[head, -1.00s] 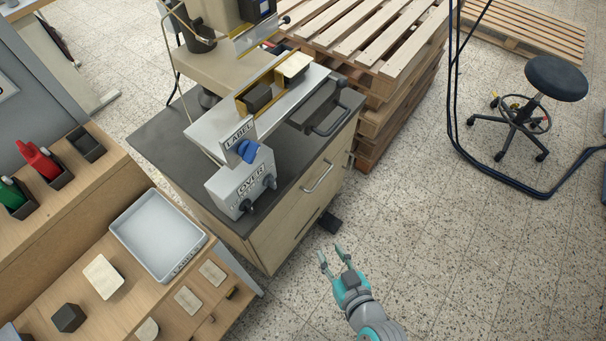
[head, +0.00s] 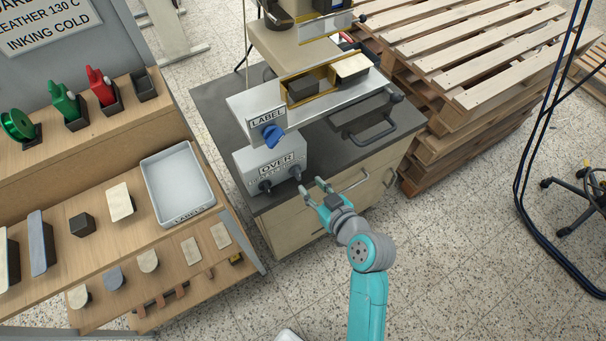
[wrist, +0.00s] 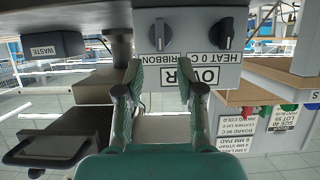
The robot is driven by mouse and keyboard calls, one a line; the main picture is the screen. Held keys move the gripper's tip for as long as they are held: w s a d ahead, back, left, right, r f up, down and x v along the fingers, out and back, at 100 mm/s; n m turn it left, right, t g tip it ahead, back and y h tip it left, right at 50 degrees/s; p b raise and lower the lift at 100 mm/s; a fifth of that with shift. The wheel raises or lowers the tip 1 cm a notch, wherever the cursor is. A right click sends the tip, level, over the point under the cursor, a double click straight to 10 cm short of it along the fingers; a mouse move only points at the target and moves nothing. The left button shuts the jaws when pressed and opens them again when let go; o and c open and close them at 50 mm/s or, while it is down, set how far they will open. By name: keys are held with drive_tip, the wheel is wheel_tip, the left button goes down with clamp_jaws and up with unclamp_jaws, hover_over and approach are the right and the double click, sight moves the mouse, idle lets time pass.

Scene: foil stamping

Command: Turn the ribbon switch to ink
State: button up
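The stamping machine's grey control box has a plate reading OVER (head: 276,165) and two dark knobs on its front. The right knob (head: 295,172) in the head view is the ribbon switch. In the upside-down wrist view, the ribbon switch (wrist: 160,35) is the left knob, above the word RIBBON, with its ridge roughly upright. The heat knob (wrist: 226,35) is beside it. My gripper (head: 311,187) is open and empty, just in front of the ribbon switch and apart from it. In the wrist view, the fingertips (wrist: 160,80) straddle the line to that knob. Setting marks are unreadable.
A blue knob (head: 272,134) sits under the LABEL plate, above the control box. A shelf with a labels tray (head: 203,211) stands left. Stacked pallets (head: 440,150) stand right. The floor in front is clear.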

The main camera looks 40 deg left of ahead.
sight(300, 174)
drive_tip(key=x, duration=0.6)
drive_tip(key=shift+w+a+f, duration=0.1)
drive_tip(key=shift+w+a, duration=0.05)
drive_tip(key=shift+a, duration=0.15)
clamp_jaws()
